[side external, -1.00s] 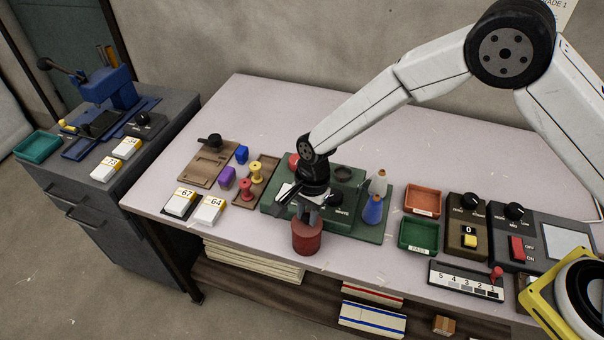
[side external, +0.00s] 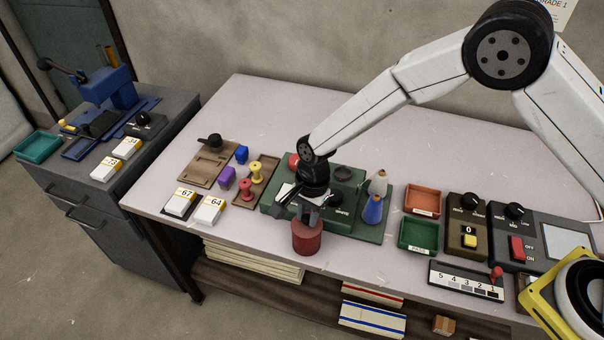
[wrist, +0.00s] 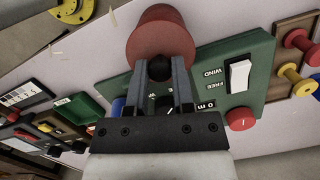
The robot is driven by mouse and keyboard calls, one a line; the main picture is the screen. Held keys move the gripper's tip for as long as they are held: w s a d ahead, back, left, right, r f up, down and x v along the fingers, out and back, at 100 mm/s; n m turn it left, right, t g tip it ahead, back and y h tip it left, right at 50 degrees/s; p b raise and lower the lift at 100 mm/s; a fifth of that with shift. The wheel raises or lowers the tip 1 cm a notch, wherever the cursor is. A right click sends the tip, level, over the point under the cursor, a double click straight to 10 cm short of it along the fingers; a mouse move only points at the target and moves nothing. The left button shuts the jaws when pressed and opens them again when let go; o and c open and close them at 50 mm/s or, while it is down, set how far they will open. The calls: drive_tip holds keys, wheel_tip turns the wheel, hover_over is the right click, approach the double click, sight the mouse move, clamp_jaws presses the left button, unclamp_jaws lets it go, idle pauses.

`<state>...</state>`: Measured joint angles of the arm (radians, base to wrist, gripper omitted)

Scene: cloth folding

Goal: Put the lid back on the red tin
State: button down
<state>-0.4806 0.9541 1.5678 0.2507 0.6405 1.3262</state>
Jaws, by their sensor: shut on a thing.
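The red tin (side external: 307,240) stands upright near the front edge of the table, and it also shows at the top of the wrist view (wrist: 160,22). In the wrist view my gripper (wrist: 160,72) is shut on a dark round knob (wrist: 159,69). The knob sits in the middle of a red disc, the lid (wrist: 178,52), which appears to be on the tin's top. I cannot tell whether the lid is fully seated.
A green panel (side external: 372,230) with a white switch (wrist: 239,74) lies just behind the tin. Green (side external: 418,236) and orange (side external: 423,201) trays lie further right. White number blocks (side external: 209,210) lie left. The table's front edge is close.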

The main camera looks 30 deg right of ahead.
drive_tip(key=shift+c, duration=2)
unclamp_jaws()
drive_tip(key=shift+o, duration=0.2)
drive_tip(key=o, duration=0.4)
drive_tip(key=shift+c, duration=0.2)
drive_tip(key=shift+r, duration=0.15)
drive_tip(key=shift+r, duration=3.35)
